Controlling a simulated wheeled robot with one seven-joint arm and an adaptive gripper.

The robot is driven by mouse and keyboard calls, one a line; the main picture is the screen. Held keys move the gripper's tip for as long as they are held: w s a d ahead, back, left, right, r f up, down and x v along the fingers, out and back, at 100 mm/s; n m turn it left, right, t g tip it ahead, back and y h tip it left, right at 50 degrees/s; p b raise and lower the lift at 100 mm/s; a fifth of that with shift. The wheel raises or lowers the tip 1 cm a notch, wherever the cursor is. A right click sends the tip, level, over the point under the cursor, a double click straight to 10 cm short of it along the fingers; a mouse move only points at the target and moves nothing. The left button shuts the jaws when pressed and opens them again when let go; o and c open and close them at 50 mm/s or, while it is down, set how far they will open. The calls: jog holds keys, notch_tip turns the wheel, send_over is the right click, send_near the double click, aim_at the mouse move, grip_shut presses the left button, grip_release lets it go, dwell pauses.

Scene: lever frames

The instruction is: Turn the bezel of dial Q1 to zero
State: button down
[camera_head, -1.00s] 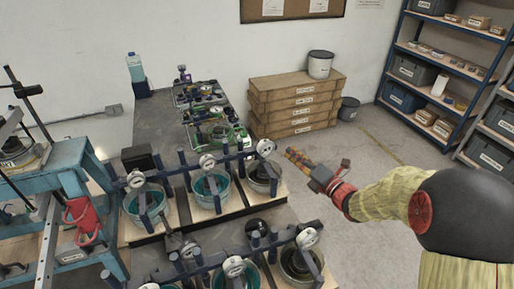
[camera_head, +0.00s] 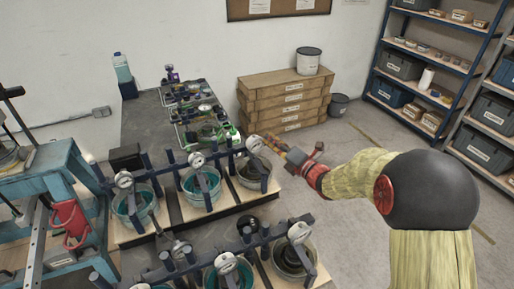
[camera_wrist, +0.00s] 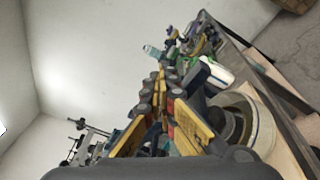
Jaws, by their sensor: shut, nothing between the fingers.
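Several round white-faced dials stand on dark rail frames above buckets in the head view. The back row has a left dial (camera_head: 124,179), a middle dial (camera_head: 196,160) and a right dial (camera_head: 254,144). The front row has dials too, such as one at its right (camera_head: 299,232). No label is readable, so I cannot tell which is Q1. My gripper (camera_head: 268,140) is shut and empty, its tips just right of the back row's right dial; contact cannot be told. The wrist view shows its yellow and grey fingers (camera_wrist: 162,80) together, hiding the dial.
Buckets, such as the middle one (camera_head: 201,188), stand below the dials. A dark bench (camera_head: 143,130) runs back with green-framed equipment. Stacked wooden boxes (camera_head: 285,105) and shelves (camera_head: 433,70) stand behind. Open floor (camera_head: 345,200) lies right of the frames.

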jog(key=shift+w+a+r, duration=0.1)
jog(key=shift+a+r, duration=0.1)
jog(key=shift+r, duration=0.4)
jog(key=shift+a+f+b, duration=0.2)
jog(key=shift+f+b, duration=0.1)
jog(key=shift+b, duration=0.45)
jog(key=shift+s+f+b, duration=0.25)
jog(key=shift+f+b, duration=0.4)
jog(key=shift+b, duration=1.65)
jog(key=shift+w+f+b, duration=0.15)
jog(key=shift+f+b, duration=0.1)
jog(key=shift+b, duration=1.85)
jog(key=shift+w+d+r, duration=0.1)
jog(key=shift+w+d, duration=0.05)
jog(key=shift+d, duration=0.1)
jog(key=b+v, duration=0.1)
jog(key=v, duration=0.5)
jog(key=shift+w+d+r+b, duration=0.15)
jog(key=shift+w+r+b, duration=0.05)
jog(key=shift+b, duration=0.2)
